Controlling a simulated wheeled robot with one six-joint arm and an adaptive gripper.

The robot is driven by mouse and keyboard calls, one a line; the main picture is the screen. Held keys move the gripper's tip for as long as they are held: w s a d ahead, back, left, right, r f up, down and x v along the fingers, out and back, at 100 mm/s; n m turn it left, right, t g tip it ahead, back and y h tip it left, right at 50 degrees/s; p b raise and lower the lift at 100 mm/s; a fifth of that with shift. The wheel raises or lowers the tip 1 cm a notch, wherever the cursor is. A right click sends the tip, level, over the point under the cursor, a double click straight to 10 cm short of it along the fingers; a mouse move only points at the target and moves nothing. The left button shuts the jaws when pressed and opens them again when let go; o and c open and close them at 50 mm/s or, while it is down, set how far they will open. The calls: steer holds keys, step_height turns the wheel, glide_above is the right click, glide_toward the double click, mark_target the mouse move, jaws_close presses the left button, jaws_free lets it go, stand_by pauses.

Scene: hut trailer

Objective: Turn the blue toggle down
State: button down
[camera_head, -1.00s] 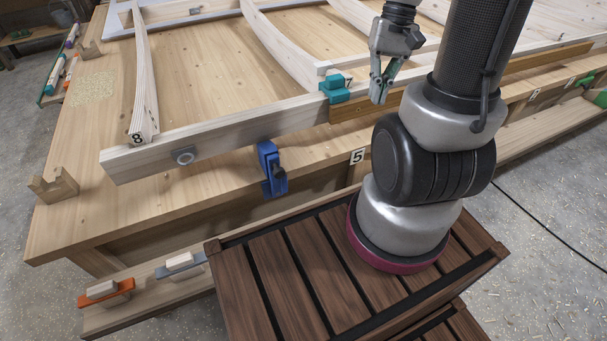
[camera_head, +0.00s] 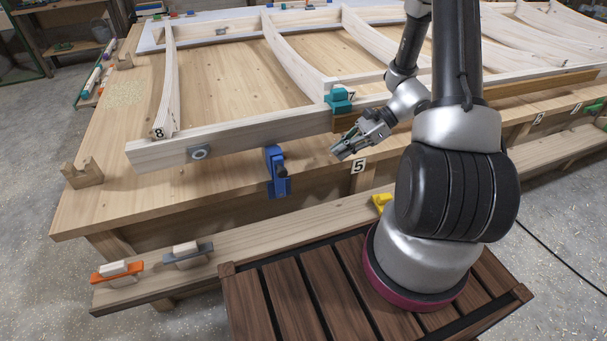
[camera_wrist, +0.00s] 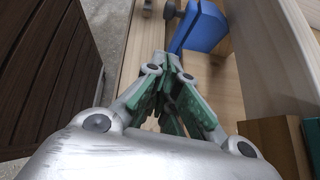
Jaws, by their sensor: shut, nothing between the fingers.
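A teal clamp (camera_head: 339,98) sits on the beam (camera_head: 232,134) above my gripper. The number 5 plate (camera_head: 359,166) is just below it. A yellow piece (camera_head: 381,202) and two planes (camera_head: 188,254) lie on the lower shelf. Bare bench front lies between gripper and toggle.

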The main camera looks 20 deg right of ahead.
steer(key=shift+s+a, duration=0.1)
steer(key=a+r+x, duration=0.1)
steer(key=r+x, duration=0.1)
steer(key=x, duration=1)
steer(key=shift+a, duration=0.55)
steer(key=shift+f, duration=0.1)
